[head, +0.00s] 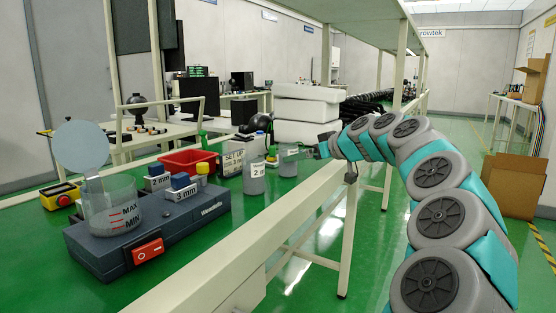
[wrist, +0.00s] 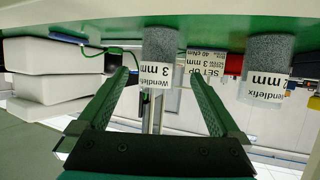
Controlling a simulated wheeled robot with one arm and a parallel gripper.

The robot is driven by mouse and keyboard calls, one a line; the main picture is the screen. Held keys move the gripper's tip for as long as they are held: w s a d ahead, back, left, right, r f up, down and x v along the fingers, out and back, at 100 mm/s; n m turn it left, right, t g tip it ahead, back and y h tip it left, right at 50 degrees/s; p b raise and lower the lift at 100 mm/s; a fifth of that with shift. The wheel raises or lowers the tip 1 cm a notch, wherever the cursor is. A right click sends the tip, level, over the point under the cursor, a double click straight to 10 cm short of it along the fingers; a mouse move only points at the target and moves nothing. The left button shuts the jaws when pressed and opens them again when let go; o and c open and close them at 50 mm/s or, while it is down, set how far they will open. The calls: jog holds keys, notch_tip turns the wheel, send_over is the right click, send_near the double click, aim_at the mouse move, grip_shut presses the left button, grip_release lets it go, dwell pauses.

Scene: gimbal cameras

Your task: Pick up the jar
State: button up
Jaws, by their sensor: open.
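A clear jar with grey powder and a white label (head: 288,160) stands upright on the green bench top. In the wrist view, which is upside down, this jar (wrist: 160,48) reads "Wendlefix 3 mm" and lies in line with the gap between my fingers. My gripper (head: 309,152) is at its right in the head view; it also shows in the wrist view (wrist: 160,78), open, with space on both sides of the jar. How far the fingertips reach around it I cannot tell. A second similar jar, labelled 2 mm (head: 254,178), stands nearer the camera; it is at the right in the wrist view (wrist: 267,55).
A "SET UP" sign (head: 233,160) stands behind the jars. A red bin (head: 187,160) and a dark Wendlefix device (head: 150,226) with a glass beaker (head: 111,208) are further left. White blocks (head: 306,108) stand in the background. The bench's front edge (head: 230,255) is clear.

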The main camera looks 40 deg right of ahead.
jog(key=shift+p+x, duration=0.4)
jog(key=shift+x, duration=3.2)
jog(key=shift+d+f, duration=0.1)
jog(key=shift+c, duration=0.2)
grip_shut()
